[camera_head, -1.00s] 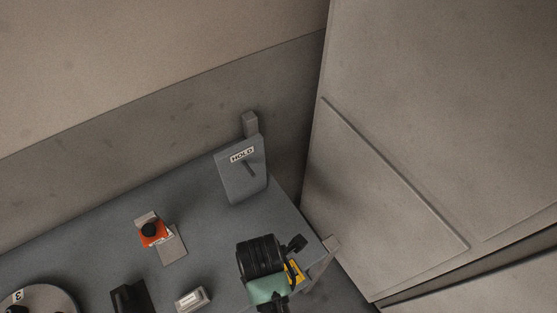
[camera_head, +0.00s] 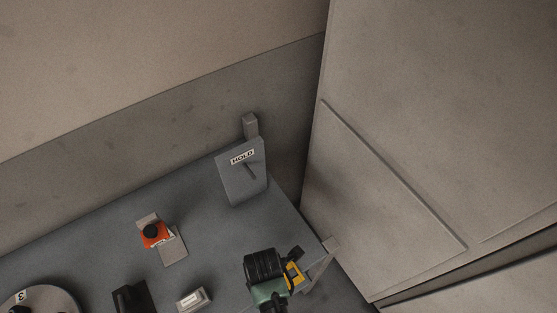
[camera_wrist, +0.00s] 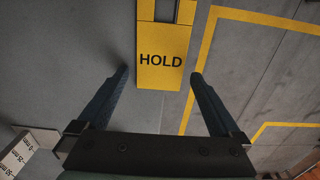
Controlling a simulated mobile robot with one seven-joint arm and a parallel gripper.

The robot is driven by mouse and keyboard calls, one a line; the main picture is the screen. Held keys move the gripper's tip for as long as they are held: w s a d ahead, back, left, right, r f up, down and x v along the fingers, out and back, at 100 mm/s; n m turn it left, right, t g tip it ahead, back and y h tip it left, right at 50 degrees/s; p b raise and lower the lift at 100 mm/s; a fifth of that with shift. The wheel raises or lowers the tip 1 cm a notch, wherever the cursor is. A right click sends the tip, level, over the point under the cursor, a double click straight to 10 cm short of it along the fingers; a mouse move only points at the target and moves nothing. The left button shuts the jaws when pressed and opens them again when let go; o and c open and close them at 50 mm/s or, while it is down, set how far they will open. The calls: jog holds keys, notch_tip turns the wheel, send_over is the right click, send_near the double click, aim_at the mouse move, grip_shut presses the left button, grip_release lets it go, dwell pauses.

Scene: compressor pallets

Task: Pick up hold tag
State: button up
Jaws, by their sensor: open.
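The hold tag (camera_wrist: 160,72) is a flat yellow plate lettered HOLD with a rectangular opening near its top, seen at the upper middle of the wrist view. My gripper (camera_wrist: 160,75) is open, one dark finger on each side of the tag's lower end, with gaps between. I cannot tell how far the fingertips are above it. In the head view a yellow piece, apparently the tag (camera_head: 293,273), shows at the table's right edge, partly hidden by my wrist. The fingertips are hidden there.
A grey stand (camera_head: 242,177) with a HOLD label and a peg is at the table's back corner. An orange-and-black device (camera_head: 154,234), a small pale block (camera_head: 193,299) and a round disc (camera_head: 40,300) are to the left. A tall panel (camera_head: 400,150) rises at right.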

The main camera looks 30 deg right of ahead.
jog(key=c, duration=1.3)
jog(key=shift+o, duration=0.2)
notch_tip(320, 180, up, 10)
